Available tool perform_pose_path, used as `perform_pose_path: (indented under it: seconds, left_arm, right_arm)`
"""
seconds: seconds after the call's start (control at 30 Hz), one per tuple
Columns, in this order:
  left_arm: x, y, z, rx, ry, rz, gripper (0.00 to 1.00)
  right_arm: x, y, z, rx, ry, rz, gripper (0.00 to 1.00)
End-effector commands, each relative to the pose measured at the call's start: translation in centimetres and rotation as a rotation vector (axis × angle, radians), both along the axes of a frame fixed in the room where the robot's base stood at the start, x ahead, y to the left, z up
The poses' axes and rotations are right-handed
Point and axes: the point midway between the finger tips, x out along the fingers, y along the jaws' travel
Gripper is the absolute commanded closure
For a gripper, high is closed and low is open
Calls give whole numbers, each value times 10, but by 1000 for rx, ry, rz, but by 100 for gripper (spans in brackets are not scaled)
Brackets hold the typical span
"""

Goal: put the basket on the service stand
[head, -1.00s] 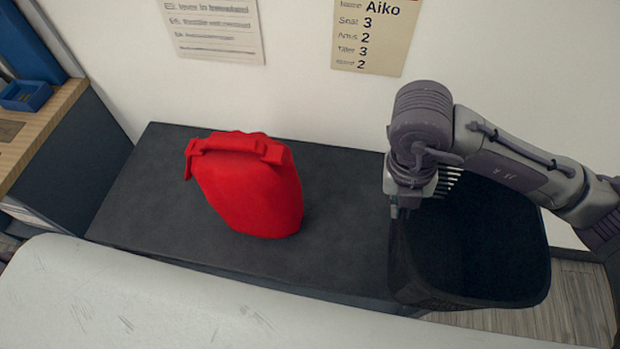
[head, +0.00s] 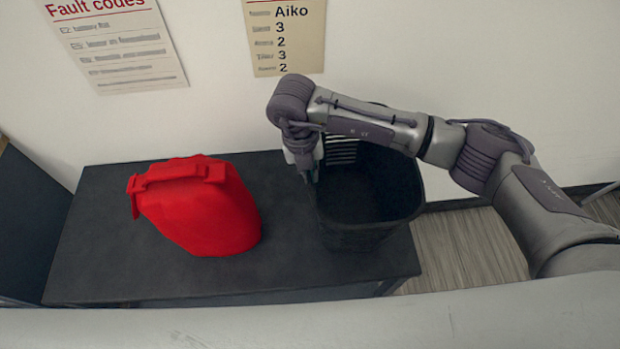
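The black basket (head: 370,235) is upright at the right end of a dark flat-topped stand (head: 110,260), which appears to be the service stand. My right gripper (head: 308,172) points down at the basket's left rim and appears shut on it; its fingertips are partly hidden. Whether the basket's base touches the top is hard to tell. My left gripper is not in view.
A red bag-like container (head: 200,215) with a handle stands on the left-middle of the stand, with a gap to the basket. A white wall with posters (head: 115,45) is close behind. Wooden floor (head: 465,250) shows at right.

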Motion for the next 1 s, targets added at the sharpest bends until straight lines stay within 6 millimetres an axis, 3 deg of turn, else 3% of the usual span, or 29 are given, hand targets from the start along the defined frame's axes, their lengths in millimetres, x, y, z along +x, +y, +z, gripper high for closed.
perform_pose_path:
  seconds: [0.3, 0.63, 0.8, 1.0]
  left_arm:
    - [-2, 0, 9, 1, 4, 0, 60]
    - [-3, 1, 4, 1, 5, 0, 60]
    - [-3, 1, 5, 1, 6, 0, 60]
    - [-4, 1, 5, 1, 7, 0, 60]
  right_arm:
    - [-1, 0, -35, -2, 1, 0, 100]
    - [0, 0, -40, -1, -1, 0, 100]
    - [-1, 0, -40, -1, 1, 0, 71]
    - [-1, 0, -40, -1, 1, -1, 69]
